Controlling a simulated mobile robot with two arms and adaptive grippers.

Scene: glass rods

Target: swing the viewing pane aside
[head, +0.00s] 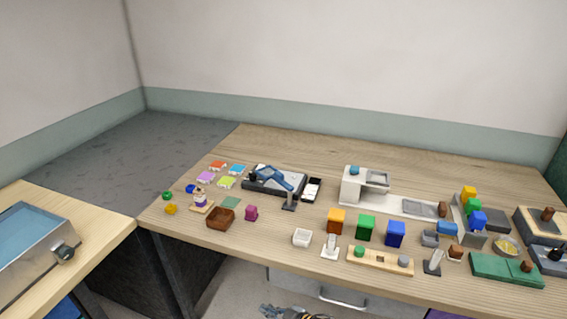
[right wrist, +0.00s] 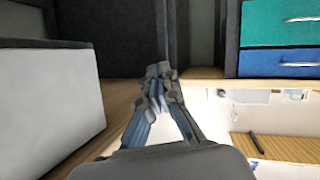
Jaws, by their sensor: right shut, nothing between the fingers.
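A grey metal case with a bluish viewing pane (head: 32,239) on its slanted front stands on the left table in the head view. A dark round knob (head: 65,254) sits at the case's lower right corner. My right gripper (head: 288,313) shows only in part at the bottom edge of the head view, below the main table's front edge and well right of the case. In the right wrist view my right gripper (right wrist: 158,72) is shut with nothing between its fingers. The pane is not clearly identifiable in that view. My left gripper is out of view.
The main table (head: 300,143) bears several small blocks, trays and devices. A drawer (head: 345,290) is under the main table. The wrist view shows a pale panel (right wrist: 45,105) at left and teal and blue drawer fronts (right wrist: 280,25) at upper right.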

